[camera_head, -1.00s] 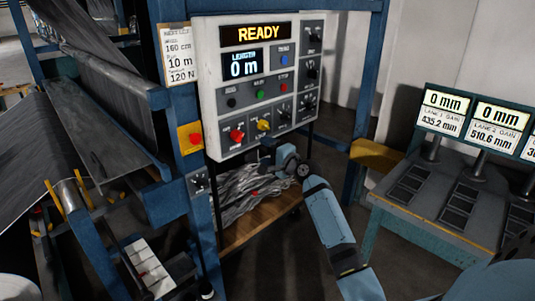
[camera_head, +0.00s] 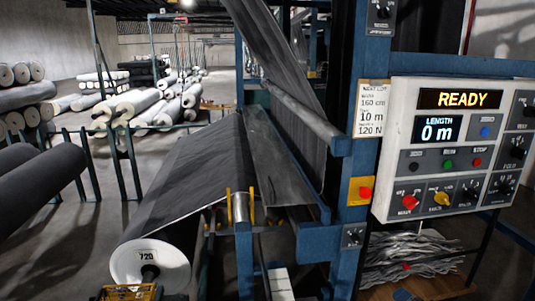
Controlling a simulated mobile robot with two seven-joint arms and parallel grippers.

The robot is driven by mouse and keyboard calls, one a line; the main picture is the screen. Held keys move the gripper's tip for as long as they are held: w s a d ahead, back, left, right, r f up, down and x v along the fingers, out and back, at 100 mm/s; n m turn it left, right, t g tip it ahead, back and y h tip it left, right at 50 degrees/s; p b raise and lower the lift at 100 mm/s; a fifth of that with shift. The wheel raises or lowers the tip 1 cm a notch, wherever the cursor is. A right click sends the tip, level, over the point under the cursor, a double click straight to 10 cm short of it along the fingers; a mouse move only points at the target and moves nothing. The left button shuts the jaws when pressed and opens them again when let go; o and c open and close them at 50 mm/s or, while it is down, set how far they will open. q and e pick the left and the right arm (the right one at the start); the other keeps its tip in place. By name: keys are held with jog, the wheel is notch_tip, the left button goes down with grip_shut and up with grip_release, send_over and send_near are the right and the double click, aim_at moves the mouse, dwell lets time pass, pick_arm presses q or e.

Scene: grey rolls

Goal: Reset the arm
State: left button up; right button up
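Neither of my grippers shows in the head view now. The control panel (camera_head: 385,205) stands at the right, its display (camera_head: 455,99) reading READY and its length display (camera_head: 437,129) reading 0 m. Below these are small black, green and red buttons, a blue button and several knobs, among them a red knob (camera_head: 409,202) and a yellow knob (camera_head: 441,199). A red button on a yellow plate (camera_head: 364,191) sits on the blue post left of the panel.
A large grey fabric roll (camera_head: 150,265) marked 720 lies at lower left, its sheet running up into the blue machine frame (camera_head: 343,220). Rolls on racks (camera_head: 30,95) fill the left background. Crumpled grey strips (camera_head: 410,255) lie under the panel.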

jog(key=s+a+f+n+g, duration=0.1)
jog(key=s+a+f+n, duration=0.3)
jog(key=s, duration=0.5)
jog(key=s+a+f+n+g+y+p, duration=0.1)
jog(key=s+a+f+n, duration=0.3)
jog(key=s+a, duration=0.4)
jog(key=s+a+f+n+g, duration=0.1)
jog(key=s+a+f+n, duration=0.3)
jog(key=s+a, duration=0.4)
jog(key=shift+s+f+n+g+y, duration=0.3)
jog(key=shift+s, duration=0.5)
